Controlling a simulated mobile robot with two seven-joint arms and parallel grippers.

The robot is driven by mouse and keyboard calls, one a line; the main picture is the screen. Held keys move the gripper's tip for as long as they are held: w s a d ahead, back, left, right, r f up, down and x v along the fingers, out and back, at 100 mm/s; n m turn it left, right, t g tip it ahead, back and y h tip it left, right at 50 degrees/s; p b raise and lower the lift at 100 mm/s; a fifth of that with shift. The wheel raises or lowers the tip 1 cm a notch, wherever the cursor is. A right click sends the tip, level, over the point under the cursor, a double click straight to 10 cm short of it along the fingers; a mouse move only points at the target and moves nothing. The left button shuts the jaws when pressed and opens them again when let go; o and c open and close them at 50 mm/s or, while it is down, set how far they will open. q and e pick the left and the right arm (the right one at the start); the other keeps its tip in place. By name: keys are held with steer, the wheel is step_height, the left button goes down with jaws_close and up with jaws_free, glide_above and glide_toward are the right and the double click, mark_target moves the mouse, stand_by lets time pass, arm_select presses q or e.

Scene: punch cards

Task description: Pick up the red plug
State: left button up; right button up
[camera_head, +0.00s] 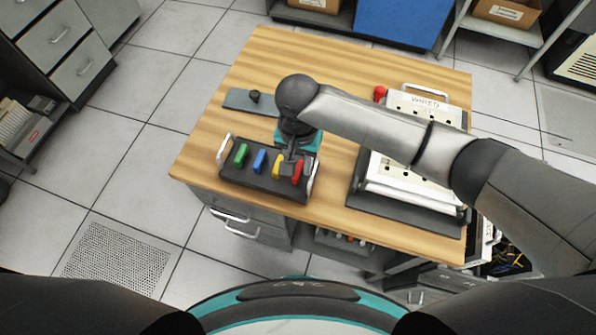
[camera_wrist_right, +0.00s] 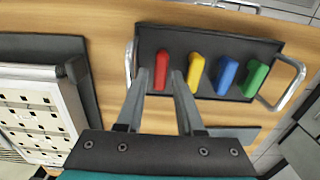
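The red plug (camera_head: 297,171) stands at the right end of a row of plugs in a dark tray (camera_head: 262,184) with metal handles. In the right wrist view the red plug (camera_wrist_right: 162,68) appears between the two fingertips of my right gripper (camera_wrist_right: 161,78). The fingers are apart, with a gap on each side of the plug. In the head view my right gripper (camera_head: 290,156) reaches down over the tray's right end, close to the red and yellow plugs. I cannot tell how deep the fingertips sit along the plug. My left gripper is out of view.
The yellow plug (camera_head: 277,166) is right beside the red one, then the blue (camera_head: 260,161) and green (camera_head: 241,155) plugs. A panel marked WIRED (camera_head: 425,103) with a red knob (camera_head: 380,93) stands right. A grey plate (camera_head: 247,101) lies behind the tray.

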steer(key=shift+f, duration=0.85)
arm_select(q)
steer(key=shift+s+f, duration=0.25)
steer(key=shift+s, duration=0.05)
arm_select(e)
steer(key=shift+c, duration=0.3)
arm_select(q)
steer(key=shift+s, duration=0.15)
arm_select(e)
jaws_close()
steer(key=shift+r, duration=0.1)
step_height(320, 180, up, 20)
steer(key=p, duration=0.5)
step_height(320, 180, up, 5)
steer(key=p, duration=0.7)
glide_above(298, 170)
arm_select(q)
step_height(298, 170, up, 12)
